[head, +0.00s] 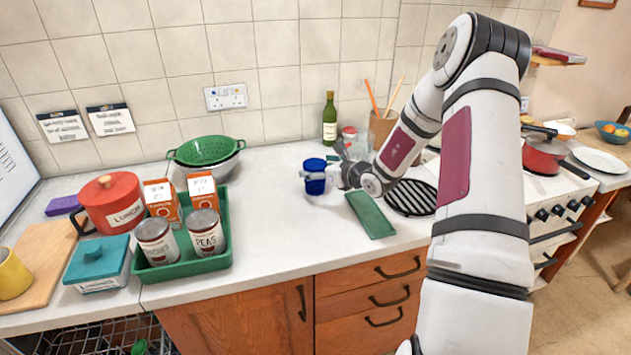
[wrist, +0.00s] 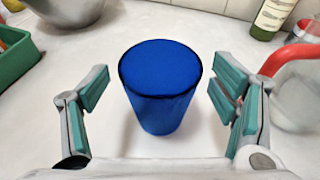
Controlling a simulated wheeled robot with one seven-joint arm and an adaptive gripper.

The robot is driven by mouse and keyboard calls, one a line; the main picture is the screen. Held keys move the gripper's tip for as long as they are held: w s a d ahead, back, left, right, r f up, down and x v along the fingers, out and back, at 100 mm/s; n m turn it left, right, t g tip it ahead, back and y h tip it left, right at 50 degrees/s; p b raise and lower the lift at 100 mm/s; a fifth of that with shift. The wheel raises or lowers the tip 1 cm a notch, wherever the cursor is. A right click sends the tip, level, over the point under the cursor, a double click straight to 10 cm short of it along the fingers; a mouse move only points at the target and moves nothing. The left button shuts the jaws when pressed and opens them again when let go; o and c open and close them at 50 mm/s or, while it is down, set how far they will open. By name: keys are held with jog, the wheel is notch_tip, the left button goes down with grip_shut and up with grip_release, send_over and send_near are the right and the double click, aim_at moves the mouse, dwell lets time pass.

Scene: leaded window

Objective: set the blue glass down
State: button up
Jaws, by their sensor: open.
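The blue glass (head: 314,176) stands upright on the white counter, left of the green mat. In the wrist view the blue glass (wrist: 160,85) is between the two fingers, with clear gaps on both sides. My gripper (head: 325,176) is open around it, and neither finger visibly touches it. In the wrist view my gripper (wrist: 160,108) shows its green-padded fingers spread wide. In the head view the gripper partly hides the glass.
A green tray (head: 185,268) with cans and boxes stands to the left. A green colander (head: 206,151) in a bowl is behind it. A green bottle (head: 329,120) and a red-lidded jar (wrist: 297,95) stand near the glass. The counter (head: 275,225) in front is clear.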

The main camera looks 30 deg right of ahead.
jog(key=shift+x, duration=0.95)
jog(key=c, duration=1.8)
grip_shut()
jog(key=shift+r, duration=0.15)
